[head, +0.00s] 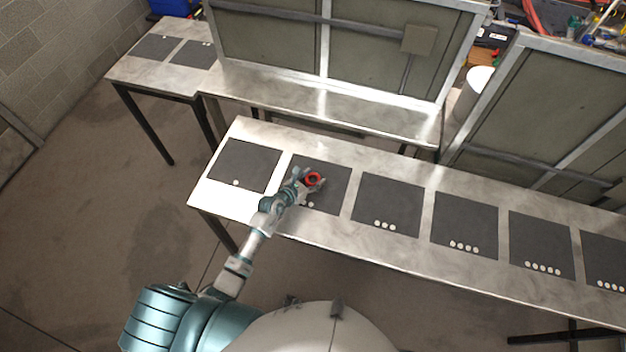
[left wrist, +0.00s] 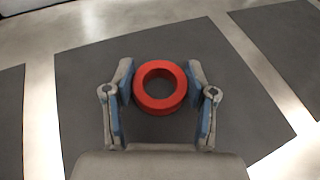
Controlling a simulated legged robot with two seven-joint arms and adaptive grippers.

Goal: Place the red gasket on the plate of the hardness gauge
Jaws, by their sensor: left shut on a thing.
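The red gasket (head: 314,179) is a thick red ring. It is in my left gripper (head: 307,184), over the dark mat with two dots (head: 335,182) on the metal table. In the left wrist view the gasket (left wrist: 160,87) sits between the two blue-padded fingers of the left gripper (left wrist: 161,95), which are shut on it. I cannot tell whether the gasket touches the mat or is a little above it. I cannot make out a hardness gauge or its plate in these views. My right gripper is not in view.
The long metal table (head: 270,133) carries a row of dark mats marked with white dots, such as the three-dot mat (head: 388,200). The other mats are bare. Behind stands a bench with upright panels (head: 370,60). A smaller table (head: 140,72) is at the far left.

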